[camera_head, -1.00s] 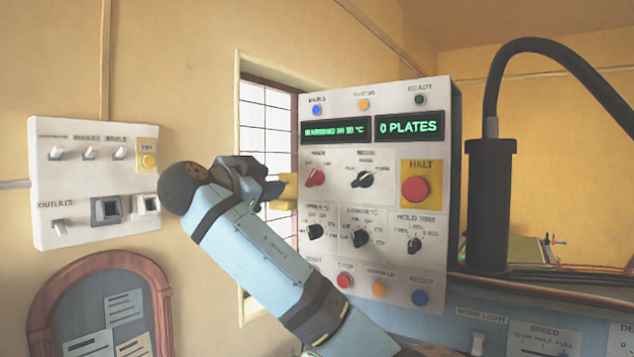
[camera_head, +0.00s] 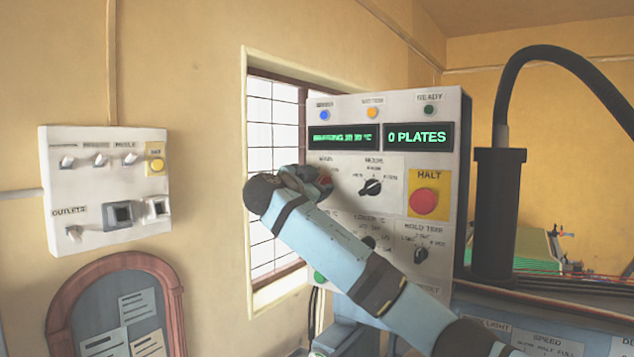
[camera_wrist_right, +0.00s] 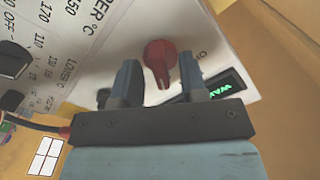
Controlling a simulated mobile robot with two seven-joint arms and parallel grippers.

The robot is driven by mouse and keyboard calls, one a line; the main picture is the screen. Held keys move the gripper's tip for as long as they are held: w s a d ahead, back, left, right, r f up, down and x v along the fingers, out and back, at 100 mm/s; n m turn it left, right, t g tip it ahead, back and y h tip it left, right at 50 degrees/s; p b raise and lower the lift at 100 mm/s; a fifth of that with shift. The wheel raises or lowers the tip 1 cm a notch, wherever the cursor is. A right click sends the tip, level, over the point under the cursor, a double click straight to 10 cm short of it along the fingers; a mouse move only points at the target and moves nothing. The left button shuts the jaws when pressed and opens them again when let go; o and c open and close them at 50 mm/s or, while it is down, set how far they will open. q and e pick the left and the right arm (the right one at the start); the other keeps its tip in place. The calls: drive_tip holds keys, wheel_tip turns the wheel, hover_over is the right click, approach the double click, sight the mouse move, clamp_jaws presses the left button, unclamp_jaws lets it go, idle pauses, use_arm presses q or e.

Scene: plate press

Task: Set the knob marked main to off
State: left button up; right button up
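The main knob (camera_head: 326,182) is red and sits at the upper left of the white control panel (camera_head: 391,219). In the head view my right gripper (camera_head: 317,179) is at this knob and covers most of it and its label. In the right wrist view the red knob (camera_wrist_right: 160,60) shows between the two spread fingers of my right gripper (camera_wrist_right: 159,66), with visible gaps on both sides. I cannot tell how deep the fingertips reach around it. The knob's exact setting cannot be read. My left gripper is not in view.
A black mode knob (camera_head: 371,187) and a red halt button (camera_head: 423,201) are right of the main knob. A separate switch box (camera_head: 106,188) hangs on the left wall. A thick black post (camera_head: 497,215) stands right of the panel.

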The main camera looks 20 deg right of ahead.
clamp_jaws()
use_arm(q)
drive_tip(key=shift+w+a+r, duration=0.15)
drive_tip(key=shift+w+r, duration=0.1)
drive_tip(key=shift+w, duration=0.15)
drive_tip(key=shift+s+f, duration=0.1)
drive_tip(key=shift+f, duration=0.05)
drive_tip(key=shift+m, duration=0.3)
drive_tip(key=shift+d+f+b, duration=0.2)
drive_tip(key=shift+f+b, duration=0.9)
drive_tip(key=shift+b, duration=0.35)
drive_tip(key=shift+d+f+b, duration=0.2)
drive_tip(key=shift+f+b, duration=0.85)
drive_tip(key=shift+b, duration=0.35)
use_arm(e)
drive_tip(key=shift+n, duration=6.9)
drive_tip(key=shift+r, duration=0.1)
